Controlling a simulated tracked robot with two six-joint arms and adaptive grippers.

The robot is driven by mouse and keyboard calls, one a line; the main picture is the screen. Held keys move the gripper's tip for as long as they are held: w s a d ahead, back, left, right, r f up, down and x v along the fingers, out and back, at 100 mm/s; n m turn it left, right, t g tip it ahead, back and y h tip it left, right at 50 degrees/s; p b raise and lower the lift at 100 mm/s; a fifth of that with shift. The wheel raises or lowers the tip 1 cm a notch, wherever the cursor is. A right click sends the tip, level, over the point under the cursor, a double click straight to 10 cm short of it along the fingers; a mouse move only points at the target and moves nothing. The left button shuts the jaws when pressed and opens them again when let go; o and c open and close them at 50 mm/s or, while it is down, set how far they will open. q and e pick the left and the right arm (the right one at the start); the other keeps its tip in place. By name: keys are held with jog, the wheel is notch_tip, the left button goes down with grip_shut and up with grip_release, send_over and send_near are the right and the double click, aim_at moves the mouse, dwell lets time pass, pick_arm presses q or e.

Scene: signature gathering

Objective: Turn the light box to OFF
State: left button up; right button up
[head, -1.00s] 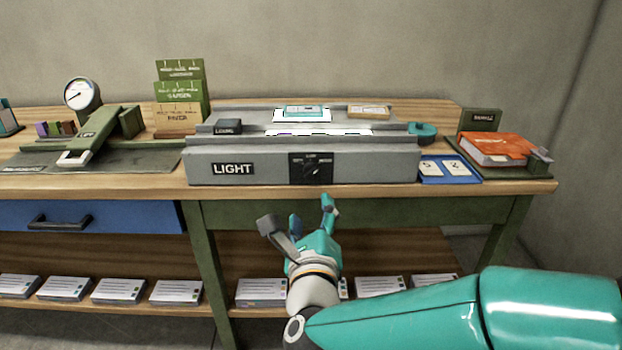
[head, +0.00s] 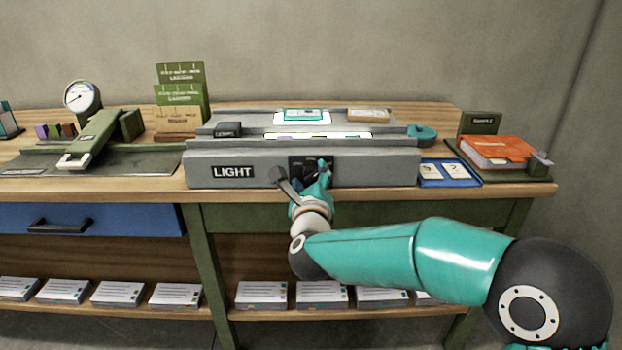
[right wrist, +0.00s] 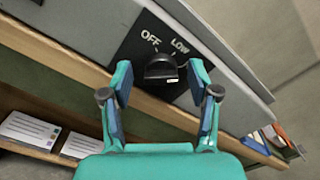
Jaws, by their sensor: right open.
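The light box (head: 380,166) is a long grey box with a LIGHT label on its front, at the table's front edge in the head view. Its black dial plate (right wrist: 135,52) shows the words OFF and LOW in the right wrist view; the right part of the plate is behind a finger. The black knob (right wrist: 160,68) has a small white mark on its lower right side. My right gripper (right wrist: 161,76) is open, one finger on each side of the knob; contact cannot be told. In the head view my right gripper (head: 301,172) covers most of the dial. My left gripper is out of view.
The box's top strip (head: 330,135) glows white. An orange book (head: 497,149) and a blue card tray (head: 450,182) stand to the right. A green press (head: 95,135) and a gauge (head: 81,97) stand to the left. Paper stacks lie on the lower shelf (head: 222,297).

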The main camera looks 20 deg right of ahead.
jog(key=c, duration=1.2)
jog(key=shift+o, duration=0.2)
